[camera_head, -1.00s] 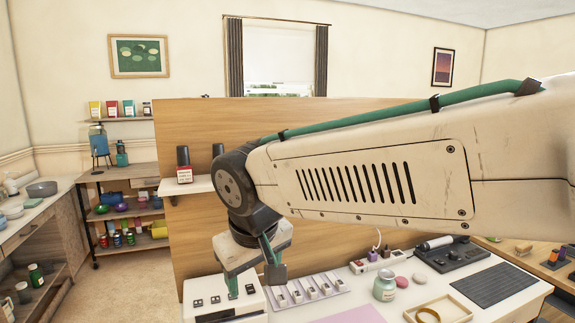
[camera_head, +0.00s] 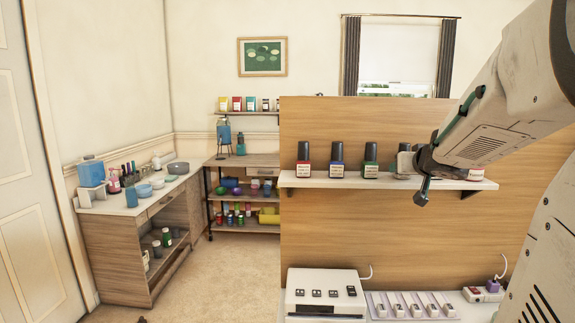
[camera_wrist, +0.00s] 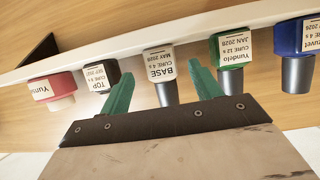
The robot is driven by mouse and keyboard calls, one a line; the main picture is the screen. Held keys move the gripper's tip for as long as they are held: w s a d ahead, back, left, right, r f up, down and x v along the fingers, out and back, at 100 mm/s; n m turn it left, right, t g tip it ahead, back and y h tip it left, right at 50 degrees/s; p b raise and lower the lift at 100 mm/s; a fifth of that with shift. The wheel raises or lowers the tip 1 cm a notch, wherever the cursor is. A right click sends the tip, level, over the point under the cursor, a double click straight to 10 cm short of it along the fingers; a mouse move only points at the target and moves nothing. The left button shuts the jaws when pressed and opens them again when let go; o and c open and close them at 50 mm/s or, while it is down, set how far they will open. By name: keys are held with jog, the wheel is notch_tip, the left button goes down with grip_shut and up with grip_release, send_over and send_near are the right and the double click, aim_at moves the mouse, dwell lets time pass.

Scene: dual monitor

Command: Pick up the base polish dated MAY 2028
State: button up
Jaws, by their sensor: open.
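The base polish (camera_wrist: 160,66) has a white label reading BASE, CURE 4 s, MAY 2028 and a grey cap, and appears inverted in the wrist view. It stands on the wall shelf. My gripper (camera_wrist: 160,78) is open, with one green finger on each side of this bottle in the picture; whether the tips reach around it is unclear. In the head view a dark-capped bottle (camera_head: 404,158), likely the base polish, is partly hidden behind my wrist. The TOP bottle (camera_wrist: 100,77) and the green Yundelo bottle, JAN 2028 (camera_wrist: 231,48), flank it closely.
The shelf (camera_head: 350,182) also holds red (camera_head: 305,166), blue (camera_head: 338,166) and other bottles. A red bottle (camera_wrist: 58,90) stands beyond TOP. Below are a white box (camera_head: 325,295) and a lilac tray (camera_head: 410,308). The floor at left is clear.

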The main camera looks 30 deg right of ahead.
jog(key=shift+x, duration=2.65)
jog(key=shift+r, duration=0.2)
jog(key=c, duration=1.1)
